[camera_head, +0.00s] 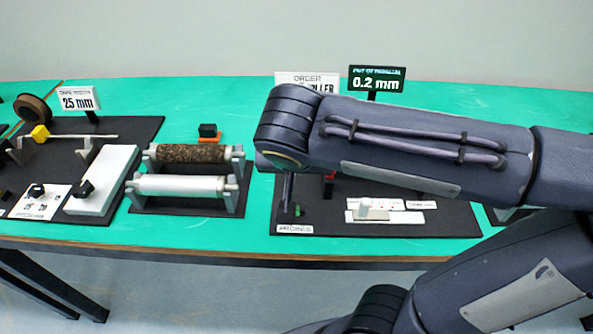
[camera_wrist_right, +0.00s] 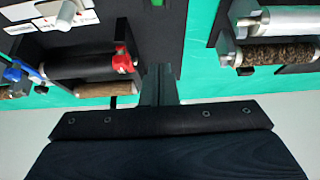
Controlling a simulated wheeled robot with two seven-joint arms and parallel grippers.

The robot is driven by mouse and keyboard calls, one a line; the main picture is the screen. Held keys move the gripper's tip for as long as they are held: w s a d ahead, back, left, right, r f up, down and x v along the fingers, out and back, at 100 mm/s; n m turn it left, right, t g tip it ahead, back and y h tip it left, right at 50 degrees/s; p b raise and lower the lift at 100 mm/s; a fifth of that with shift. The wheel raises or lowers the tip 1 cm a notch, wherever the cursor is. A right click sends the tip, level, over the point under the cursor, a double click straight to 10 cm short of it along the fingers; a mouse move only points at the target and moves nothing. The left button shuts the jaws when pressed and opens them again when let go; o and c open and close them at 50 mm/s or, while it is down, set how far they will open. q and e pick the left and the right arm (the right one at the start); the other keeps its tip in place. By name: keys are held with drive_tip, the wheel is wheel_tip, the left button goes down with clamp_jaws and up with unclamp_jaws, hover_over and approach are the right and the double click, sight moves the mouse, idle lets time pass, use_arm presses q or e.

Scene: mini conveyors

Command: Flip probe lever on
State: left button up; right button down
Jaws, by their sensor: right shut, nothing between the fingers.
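The probe lever (camera_head: 366,205) is a small white peg on a white plate with red marks, on the dark board labelled PROBES (camera_head: 295,229). It also shows as a white peg at the upper left of the right wrist view (camera_wrist_right: 65,14). My right gripper (camera_wrist_right: 160,72) is shut and empty, over the side of the probe board nearer the roller stand, apart from the lever. In the head view my right arm covers the back of the board and most of the gripper. My left gripper is in neither view.
A black roller with a red end (camera_wrist_right: 122,61) stands on the probe board close to my right gripper. A stand with a brown and a white roller (camera_head: 180,186) is to the left. A white block (camera_head: 103,180) and a 0.2 mm display (camera_head: 377,80) also stand on the green table.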

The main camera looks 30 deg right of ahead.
drive_tip(key=shift+v, duration=1.05)
drive_tip(key=s+f+n+y+p, duration=0.3)
drive_tip(key=s+y+p, duration=0.3)
drive_tip(key=s, duration=0.3)
drive_tip(key=shift+s+d+f+n+y, duration=0.3)
drive_tip(key=shift+n+y, duration=0.2)
drive_tip(key=shift+n, duration=0.2)
drive_tip(key=shift+r, duration=0.15)
